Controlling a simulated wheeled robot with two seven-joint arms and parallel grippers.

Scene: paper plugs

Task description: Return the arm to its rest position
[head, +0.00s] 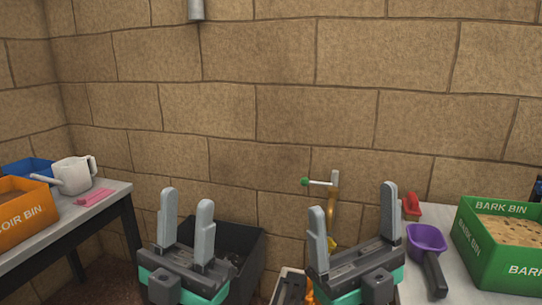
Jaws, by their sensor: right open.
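My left gripper (187,198) is at the bottom left of centre in the head view, fingers pointing up. Its fingers are apart, with a modest gap and nothing seen between them. My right gripper (353,198) is at the bottom right of centre, fingers also up and spread wide, empty. Both are apart from the tables. The rest of both arms is mostly out of view.
An orange bin (22,228), white watering can (73,176) and pink item (93,197) are on the left table (97,210). A green bark bin (487,252) and purple scoop (427,239) are on the right table (450,285). A dark bin (248,240) stands behind my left gripper.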

